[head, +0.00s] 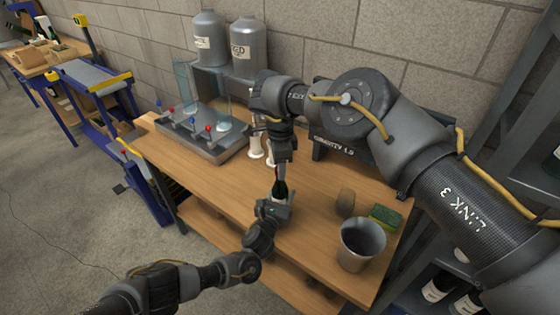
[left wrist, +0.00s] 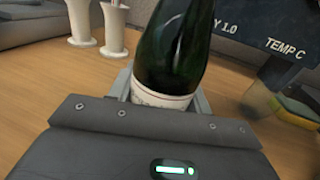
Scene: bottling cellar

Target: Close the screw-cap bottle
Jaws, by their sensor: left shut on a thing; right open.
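A dark green bottle (head: 279,189) stands over the wooden bench. My left gripper (head: 274,207) is shut around its lower part. The left wrist view shows the bottle (left wrist: 176,55) close up, with a pale label band low down between the jaws; its top is out of frame. My right gripper (head: 281,170) points down directly above the bottle and is open. It hides the bottle's mouth in the head view. I cannot see the screw cap, nor tell whether it sits on the bottle.
A metal bucket (head: 362,246), a brown cylinder (head: 345,202) and a green-yellow sponge (head: 385,217) are at the bench's right. A filling unit (head: 200,133) with red and blue knobs stands left, grey canisters (head: 248,47) behind. White stands (left wrist: 113,30) are near the bottle. The front-left bench is clear.

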